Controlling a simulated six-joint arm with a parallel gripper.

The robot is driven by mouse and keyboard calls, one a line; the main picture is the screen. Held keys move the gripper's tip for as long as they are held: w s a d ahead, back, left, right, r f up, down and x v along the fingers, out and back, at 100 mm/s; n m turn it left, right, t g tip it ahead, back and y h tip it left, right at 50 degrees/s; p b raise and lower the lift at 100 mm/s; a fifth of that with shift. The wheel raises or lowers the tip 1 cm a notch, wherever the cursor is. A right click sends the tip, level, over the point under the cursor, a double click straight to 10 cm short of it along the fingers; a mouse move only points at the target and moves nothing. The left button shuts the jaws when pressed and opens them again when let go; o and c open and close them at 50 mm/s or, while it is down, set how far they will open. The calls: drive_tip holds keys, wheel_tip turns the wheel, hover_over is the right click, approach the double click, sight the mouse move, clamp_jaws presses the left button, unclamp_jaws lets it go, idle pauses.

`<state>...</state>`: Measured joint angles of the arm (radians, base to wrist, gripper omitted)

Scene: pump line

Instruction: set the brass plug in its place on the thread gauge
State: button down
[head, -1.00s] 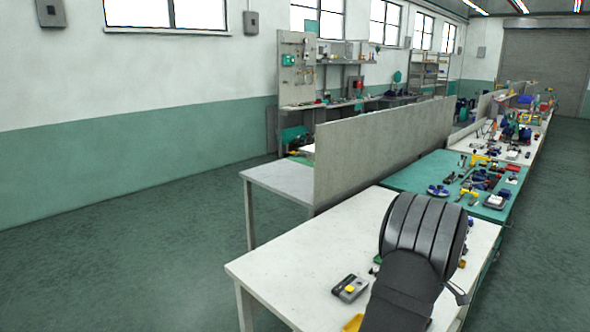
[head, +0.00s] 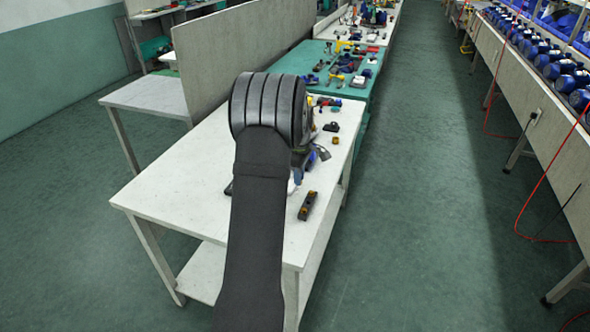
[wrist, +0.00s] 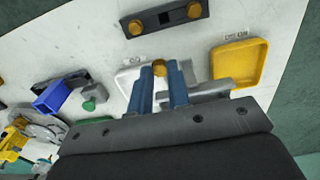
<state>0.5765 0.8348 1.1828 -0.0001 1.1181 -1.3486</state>
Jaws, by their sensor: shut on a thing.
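In the wrist view my gripper (wrist: 160,71) has its two blue fingers closed on a small brass plug (wrist: 159,67), whose rounded end shows between the tips. Ahead of the tips lies a dark bar, which looks like the thread gauge (wrist: 165,18). It has a brass piece at each end and a dark square recess in the middle. The bar also shows in the head view (head: 307,205), on the near right of the white bench. The plug is apart from the bar. In the head view my arm hides the gripper and the plug.
A yellow tray (wrist: 240,65) lies right of the fingers. A white tray (wrist: 127,80) is partly hidden behind them, and a grey piece (wrist: 212,88) lies close at right. A blue part (wrist: 52,96) and a green-topped part (wrist: 89,104) are at left. The white bench (head: 170,185) is clear at left.

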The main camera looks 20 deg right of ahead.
drive_tip(key=w+a, duration=0.1)
drive_tip(key=w, duration=0.1)
drive_tip(key=w+a, duration=0.2)
drive_tip(key=w, duration=0.1)
drive_tip(key=w+a+r, duration=0.1)
drive_tip(key=w+a, duration=0.1)
drive_tip(key=w, duration=0.1)
drive_tip(key=shift+w+a, duration=0.15)
drive_tip(key=shift+w, duration=0.1)
drive_tip(key=w+a, duration=0.4)
drive_tip(key=w, duration=0.1)
drive_tip(key=w+a, duration=0.2)
drive_tip(key=a, duration=0.1)
drive_tip(key=shift+w+f, duration=0.2)
drive_tip(key=shift+f, duration=0.2)
drive_tip(key=shift+w+a+f, duration=0.1)
drive_tip(key=shift+a+f, duration=0.05)
drive_tip(key=shift+a, duration=0.05)
drive_tip(key=shift+f, duration=2.3)
drive_tip(key=shift+f, duration=0.3)
drive_tip(key=c, duration=1.3)
unclamp_jaws()
drive_tip(key=shift+r, duration=0.15)
